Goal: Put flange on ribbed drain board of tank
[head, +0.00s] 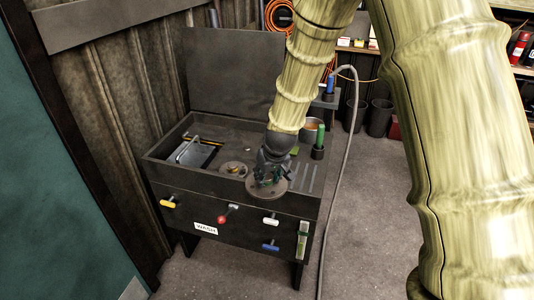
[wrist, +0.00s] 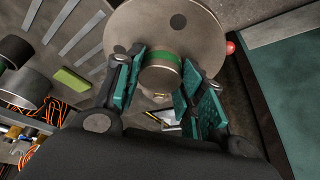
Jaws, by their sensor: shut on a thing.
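The flange is a grey-brown disc with dark holes and a short hub with a green band. It shows at the top of the wrist view (wrist: 185,25) and near the tank's front edge in the head view (head: 262,190). My gripper (wrist: 160,82) is shut on the hub, one finger on each side; in the head view my gripper (head: 271,172) is above the disc. The tank (head: 167,178) is a dark wash tank with a raised lid. Its ribbed drain board (head: 307,178) is at the right, beside the flange. I cannot tell whether the disc touches the surface.
A green sponge (wrist: 72,80), a pot (head: 313,128) and a green-topped bottle (head: 319,143) stand behind the ribs. A round part (head: 233,169) and a handled tray (head: 195,151) are left of the flange. Knobs, including a red one (head: 222,219), stick out in front. A hose (head: 345,150) hangs right.

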